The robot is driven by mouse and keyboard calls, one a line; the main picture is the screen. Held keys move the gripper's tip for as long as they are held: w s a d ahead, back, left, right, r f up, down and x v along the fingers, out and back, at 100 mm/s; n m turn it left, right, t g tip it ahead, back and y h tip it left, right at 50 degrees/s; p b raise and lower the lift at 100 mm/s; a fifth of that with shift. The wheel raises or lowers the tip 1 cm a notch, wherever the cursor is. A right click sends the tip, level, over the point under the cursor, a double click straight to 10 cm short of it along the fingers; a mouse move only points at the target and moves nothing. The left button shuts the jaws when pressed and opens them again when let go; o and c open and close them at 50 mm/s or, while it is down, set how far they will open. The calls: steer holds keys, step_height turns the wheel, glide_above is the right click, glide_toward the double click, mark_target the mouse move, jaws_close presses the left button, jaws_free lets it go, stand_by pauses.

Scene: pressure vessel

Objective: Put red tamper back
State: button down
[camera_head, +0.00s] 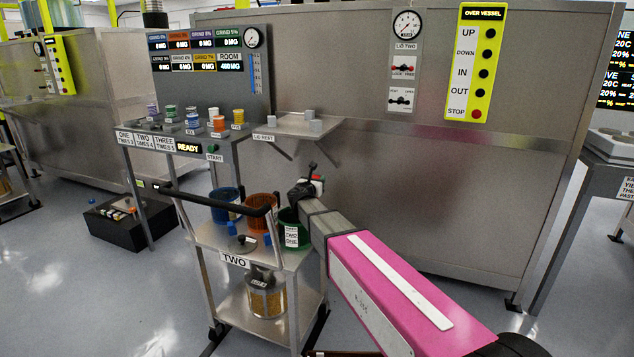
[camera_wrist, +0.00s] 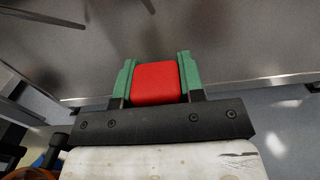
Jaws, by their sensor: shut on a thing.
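My gripper (camera_head: 314,186) is shut on the red tamper (camera_wrist: 157,84). In the wrist view the tamper's red block-like part sits between the two green finger pads of my gripper (camera_wrist: 157,76), and the rest of it is hidden. In the head view only a small red patch of the tamper (camera_head: 318,178) shows at the gripper's end, above the green bucket (camera_head: 289,214). The gripper is in the air, over the right side of the cart marked TWO (camera_head: 232,259) and in front of the large steel vessel wall.
The cart also holds a blue bucket (camera_head: 226,203) and an orange bucket (camera_head: 261,211), with a black push bar in front. A black box (camera_head: 117,227) with small tools stands on the floor at left. A lid-rest shelf (camera_head: 290,125) juts from the vessel (camera_head: 420,200).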

steer(key=shift+f, duration=0.15)
steer(key=c, duration=0.7)
jaws_free()
steer(key=shift+c, duration=0.2)
steer(key=shift+r, duration=0.2)
steer(key=v, duration=0.7)
steer(key=shift+s, duration=0.25)
